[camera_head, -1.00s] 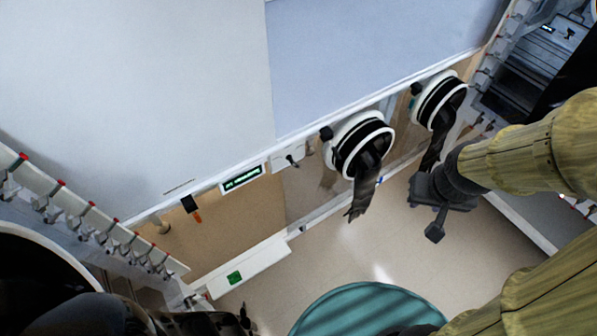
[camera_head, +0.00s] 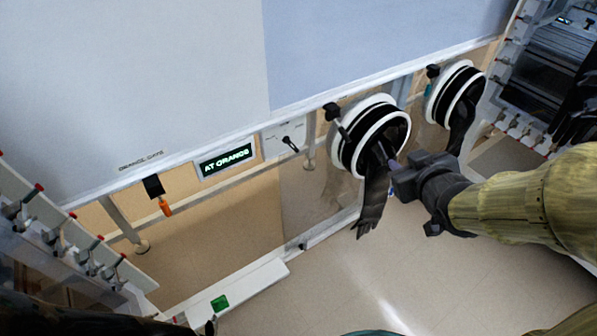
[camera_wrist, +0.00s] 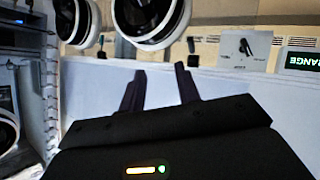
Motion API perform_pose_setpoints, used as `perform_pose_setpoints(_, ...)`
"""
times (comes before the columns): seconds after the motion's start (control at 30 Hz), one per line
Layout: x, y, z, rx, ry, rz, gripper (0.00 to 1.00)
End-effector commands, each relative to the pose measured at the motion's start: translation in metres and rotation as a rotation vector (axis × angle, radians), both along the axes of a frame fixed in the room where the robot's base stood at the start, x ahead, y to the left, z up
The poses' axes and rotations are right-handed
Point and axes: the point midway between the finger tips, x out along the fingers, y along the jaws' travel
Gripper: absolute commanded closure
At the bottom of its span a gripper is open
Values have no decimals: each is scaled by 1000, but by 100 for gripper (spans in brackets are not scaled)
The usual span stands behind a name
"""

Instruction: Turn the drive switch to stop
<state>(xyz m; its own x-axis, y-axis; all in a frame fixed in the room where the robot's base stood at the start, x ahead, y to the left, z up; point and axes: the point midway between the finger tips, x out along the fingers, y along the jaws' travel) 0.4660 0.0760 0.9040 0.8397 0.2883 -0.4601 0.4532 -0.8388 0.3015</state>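The drive switch is a small black lever (camera_head: 289,143) on a white plate, right of the lit display, in the head view. It also shows as a dark lever on a pale plate in the wrist view (camera_wrist: 246,48), upper right. My gripper (camera_head: 388,160) is in front of the nearer glove port, to the right of the switch and apart from it. In the wrist view its two dark fingers (camera_wrist: 160,82) are spread with nothing between them. The labels around the lever are too small to read.
A green-lit display (camera_head: 227,158) reads "AT ORANGE". An orange-tipped black part (camera_head: 160,195) hangs left of it. Two round glove ports (camera_head: 368,136) (camera_head: 457,95) with hanging black gloves jut out on the right. A green button (camera_head: 220,303) sits on a low white box. Floor in front is clear.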

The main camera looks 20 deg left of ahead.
Motion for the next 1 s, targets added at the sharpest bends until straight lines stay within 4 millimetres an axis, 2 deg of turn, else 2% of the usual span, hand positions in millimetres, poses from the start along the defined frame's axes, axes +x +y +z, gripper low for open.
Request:
perform_pose_setpoints(0.03,1,6,-20,3,-36,32,67)
perform_pose_setpoints(0.33,-5,52,-55,37,-247,249,67)
perform_pose_setpoints(0.6,-27,91,-88,90,-417,453,67)
perform_pose_setpoints(0.8,-42,108,-96,122,-491,551,67)
perform_pose_setpoints(1.0,-44,110,-92,127,-500,566,67)
